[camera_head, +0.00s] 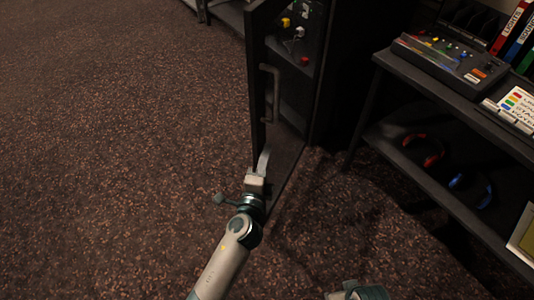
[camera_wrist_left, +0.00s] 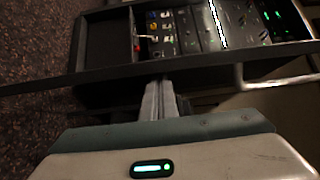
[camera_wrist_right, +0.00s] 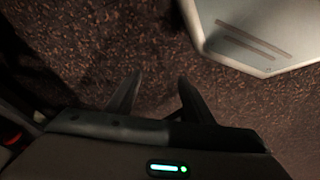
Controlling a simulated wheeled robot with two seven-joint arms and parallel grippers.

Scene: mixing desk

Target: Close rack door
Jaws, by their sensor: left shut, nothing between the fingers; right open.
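The rack door (camera_head: 257,100) stands open, a dark-framed panel with a grey bar handle (camera_head: 270,92). The dark rack (camera_head: 345,60) is behind it, to the right. My left gripper (camera_head: 264,158) is shut and empty at the lower part of the door, below the handle. In the left wrist view its fingertips (camera_wrist_left: 160,84) meet the dark door frame (camera_wrist_left: 90,77); whether they press on it I cannot tell. The handle (camera_wrist_left: 280,80) shows there at right. My right gripper (camera_wrist_right: 155,85) is open and empty above the carpet, away from the door.
A dark shelf desk (camera_head: 440,110) stands at the right, with a mixer (camera_head: 452,62), binders (camera_head: 515,30), and red (camera_head: 424,150) and blue headphones (camera_head: 470,188) on its lower shelf. The carpet (camera_head: 120,150) to the left is clear.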

